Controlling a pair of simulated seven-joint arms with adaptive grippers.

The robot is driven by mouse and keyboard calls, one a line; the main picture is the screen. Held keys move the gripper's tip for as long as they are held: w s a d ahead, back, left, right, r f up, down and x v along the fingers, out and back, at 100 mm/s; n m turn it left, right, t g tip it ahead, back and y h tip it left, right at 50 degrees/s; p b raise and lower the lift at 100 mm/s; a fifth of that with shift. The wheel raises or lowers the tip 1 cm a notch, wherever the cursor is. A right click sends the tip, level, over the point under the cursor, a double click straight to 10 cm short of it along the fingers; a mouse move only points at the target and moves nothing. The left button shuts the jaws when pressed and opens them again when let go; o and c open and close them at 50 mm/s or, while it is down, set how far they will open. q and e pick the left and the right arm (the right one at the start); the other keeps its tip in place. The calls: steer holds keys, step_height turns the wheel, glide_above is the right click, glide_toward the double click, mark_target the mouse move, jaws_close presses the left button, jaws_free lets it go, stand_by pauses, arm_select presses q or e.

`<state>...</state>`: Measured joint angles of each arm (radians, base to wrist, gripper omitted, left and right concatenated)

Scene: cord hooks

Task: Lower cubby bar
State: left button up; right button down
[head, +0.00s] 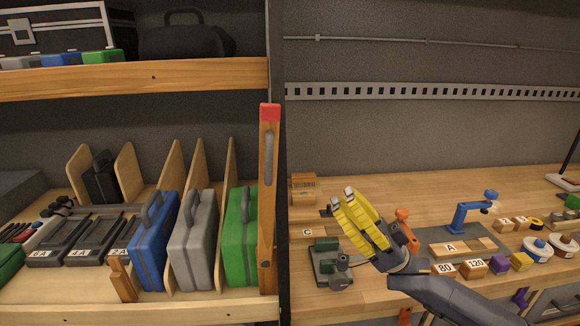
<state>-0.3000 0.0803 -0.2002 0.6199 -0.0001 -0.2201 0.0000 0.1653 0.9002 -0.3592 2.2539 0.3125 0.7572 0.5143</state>
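The cubby bar (267,215) is a wooden bar with a red tip and a grey handle. It stands upright at the right edge of the lower cubby, with a dark pivot-like spot near its foot. A short wooden bracket (122,281) stands at the cubby's front left. My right gripper (342,195), with yellow ribbed fingers, is right of the bar and apart from it, over the workbench. Its fingertips look close together, but the angle hides whether they meet. I see nothing held in it. My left gripper is out of view.
Blue (153,242), grey (194,240) and green (240,236) cases stand between wooden dividers behind the bar's line. A shelf edge (150,78) runs above. The workbench (410,196) holds a green device (330,262), a blue small arm (470,215) and labelled blocks.

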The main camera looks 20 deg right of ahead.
steer(key=w+a+r, duration=0.3)
steer(key=a+r, duration=0.3)
steer(key=a, duration=0.2)
steer(key=shift+w+a+r, duration=0.3)
steer(key=shift+w+a, duration=0.05)
steer(key=shift+a, duration=0.05)
steer(key=shift+a, duration=0.1)
